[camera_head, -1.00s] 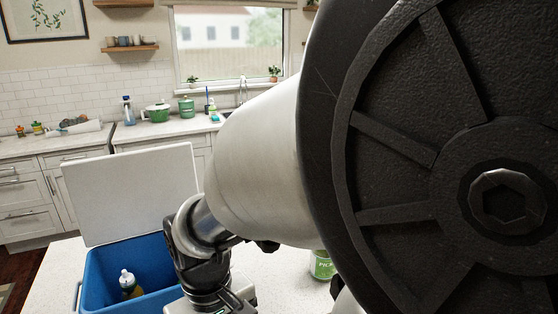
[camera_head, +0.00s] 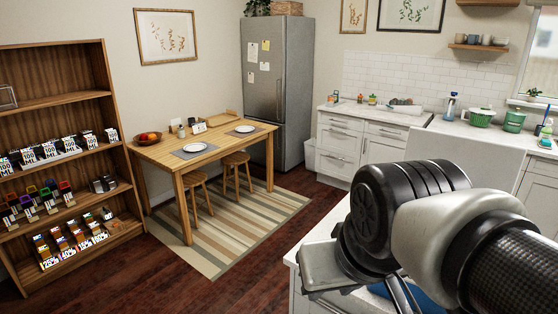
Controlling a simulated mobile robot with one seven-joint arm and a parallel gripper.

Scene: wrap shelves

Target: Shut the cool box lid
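The cool box lid (camera_head: 462,162) is a pale, near-white panel standing raised at the right, behind my arm. A small part of the blue cool box (camera_head: 428,302) shows at the bottom edge, below my arm. Most of the box, its opening and the lid's hinge line are hidden by my arm or out of frame. My arm's dark wrist joint and pale links cross the lower right, in front of the box. My gripper's fingers cannot be made out, and no contact with the lid is visible.
The pale counter (camera_head: 318,240) holding the box ends at its left edge. Beyond it are open wooden floor and a striped rug (camera_head: 225,235). A wooden table (camera_head: 200,150) with stools, a fridge (camera_head: 277,90) and a stocked shelf unit (camera_head: 62,165) stand farther off.

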